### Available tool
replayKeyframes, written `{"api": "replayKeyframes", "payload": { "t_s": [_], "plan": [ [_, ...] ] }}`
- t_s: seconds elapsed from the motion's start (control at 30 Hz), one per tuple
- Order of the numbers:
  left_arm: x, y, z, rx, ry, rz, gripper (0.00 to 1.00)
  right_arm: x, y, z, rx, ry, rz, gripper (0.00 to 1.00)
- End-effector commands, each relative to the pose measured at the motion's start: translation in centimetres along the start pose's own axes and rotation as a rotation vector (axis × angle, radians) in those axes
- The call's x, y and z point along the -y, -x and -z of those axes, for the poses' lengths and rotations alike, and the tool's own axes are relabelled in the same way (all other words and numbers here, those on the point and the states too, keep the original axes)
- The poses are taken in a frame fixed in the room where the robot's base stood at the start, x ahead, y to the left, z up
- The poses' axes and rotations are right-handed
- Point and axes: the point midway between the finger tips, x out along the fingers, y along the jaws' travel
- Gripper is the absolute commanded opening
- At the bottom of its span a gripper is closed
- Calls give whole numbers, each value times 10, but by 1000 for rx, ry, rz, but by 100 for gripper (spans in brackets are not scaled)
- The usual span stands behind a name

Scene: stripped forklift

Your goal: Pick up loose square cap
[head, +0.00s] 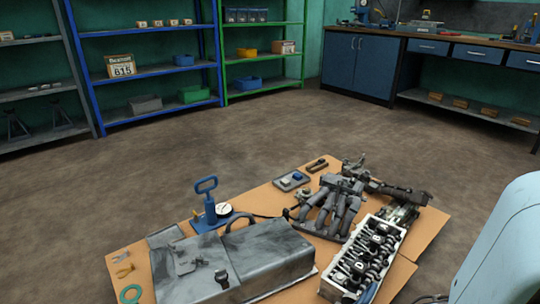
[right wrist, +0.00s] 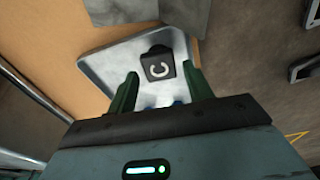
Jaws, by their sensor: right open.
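A dark square cap (right wrist: 159,66) with a white letter C lies in a shallow light-grey tray (right wrist: 97,66) in the right wrist view. My right gripper (right wrist: 161,76) is open, with one green finger to the left of the cap and one to the right. The cap appears between the fingertips; I cannot tell whether either finger touches it. Small blue things show in the tray nearer the gripper, partly hidden by it. I cannot make out the cap in the head view. My left gripper is in neither view.
The tray sits on a tan board (right wrist: 50,43), with a grey block (right wrist: 186,12) beside it. The head view shows a grey tank (head: 265,250), a blue hand pump (head: 208,205), a manifold (head: 335,205) and a cylinder head (head: 368,262) crowding the tabletop. Open floor lies beyond.

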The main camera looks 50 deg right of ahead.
Motion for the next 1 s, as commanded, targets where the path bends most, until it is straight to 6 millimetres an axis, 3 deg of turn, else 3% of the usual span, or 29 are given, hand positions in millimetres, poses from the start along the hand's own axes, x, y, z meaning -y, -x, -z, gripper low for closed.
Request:
{"api": "replayKeyframes", "payload": {
  "t_s": [0.2, 0.5, 0.77, 1.0],
  "plan": [
    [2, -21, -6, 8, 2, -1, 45, 0, -33, 2, 0, -1, 4, 51],
    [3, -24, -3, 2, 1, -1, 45, -1, -37, 2, 0, 0, 0, 51],
    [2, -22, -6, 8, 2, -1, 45, -1, -37, 2, 0, 0, 0, 18],
    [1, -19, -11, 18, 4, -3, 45, -1, -36, 2, 0, 0, 0, 17]
  ]
}}
